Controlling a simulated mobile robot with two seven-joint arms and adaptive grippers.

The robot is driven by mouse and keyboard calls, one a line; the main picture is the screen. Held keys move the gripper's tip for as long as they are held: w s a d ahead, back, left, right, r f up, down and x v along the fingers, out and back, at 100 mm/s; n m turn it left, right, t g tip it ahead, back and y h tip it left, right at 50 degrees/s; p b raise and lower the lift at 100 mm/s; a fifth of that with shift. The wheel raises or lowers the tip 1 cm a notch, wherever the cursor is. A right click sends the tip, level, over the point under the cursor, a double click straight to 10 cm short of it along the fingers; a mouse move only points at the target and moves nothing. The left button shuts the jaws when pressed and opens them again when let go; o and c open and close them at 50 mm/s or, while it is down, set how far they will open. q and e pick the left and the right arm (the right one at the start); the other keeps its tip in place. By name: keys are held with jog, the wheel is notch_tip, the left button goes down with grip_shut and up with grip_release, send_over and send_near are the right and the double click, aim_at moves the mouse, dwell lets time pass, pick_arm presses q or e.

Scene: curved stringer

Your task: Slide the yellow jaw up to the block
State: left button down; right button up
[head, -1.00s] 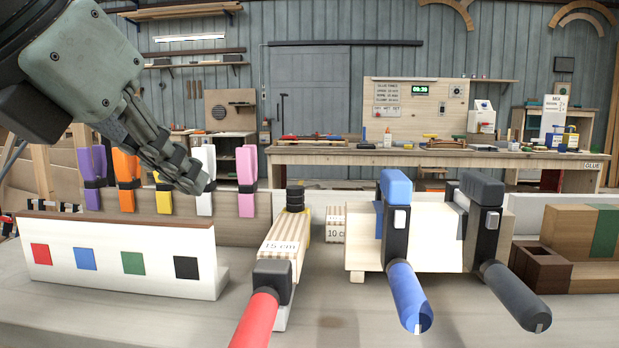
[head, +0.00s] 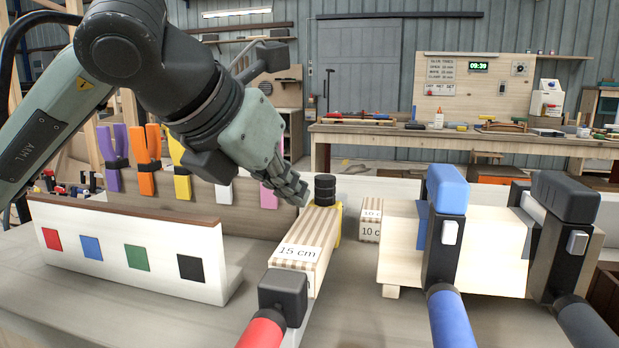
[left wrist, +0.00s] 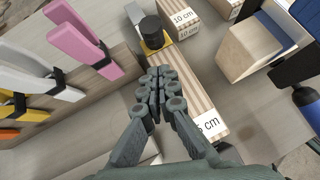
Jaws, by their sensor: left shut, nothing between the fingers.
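The yellow jaw (head: 338,224) shows as a thin strip at the far end of the striped block marked 15 cm (head: 305,245). A black round pad (head: 325,190) stands above it. In the left wrist view the yellow jaw (left wrist: 157,42) lies under the black pad, close to the block's far end; I cannot tell whether they touch. A black clamp head (head: 283,296) with a red handle is at the near end. My left gripper (head: 300,194) is shut and empty, just left of the pad. In the wrist view its fingertips (left wrist: 161,76) hang over the block.
A second striped block marked 10 cm (head: 370,226) is to the right. Beyond it, blue (head: 441,235) and black (head: 563,245) clamps hold a pale wooden piece. On the left are a white board with colour squares (head: 130,245) and a rack of coloured clips (head: 147,160).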

aim_at(319, 185)
pick_arm(q)
jog(key=w+d, duration=0.1)
jog(key=w+p, duration=0.1)
jog(key=w, duration=0.1)
jog(key=shift+w+d, duration=0.1)
jog(key=shift+d, duration=0.3)
jog(key=shift+w+d+f, duration=0.1)
jog(key=shift+w+d, duration=0.05)
jog(key=shift+w, duration=0.15)
pick_arm(e)
jog(key=x, duration=0.2)
jog(key=shift+a+f, duration=0.15)
jog(key=shift+f, duration=0.2)
pick_arm(q)
jog(key=shift+w+d+b, duration=0.25)
jog(key=shift+w+b, duration=0.35)
jog(key=shift+b, duration=0.3)
jog(key=shift+w, duration=0.1)
pick_arm(e)
jog(key=v, duration=0.4)
jog(key=shift+w+d+r, duration=0.15)
jog(key=shift+w+d, duration=0.2)
jog(key=shift+w, duration=0.05)
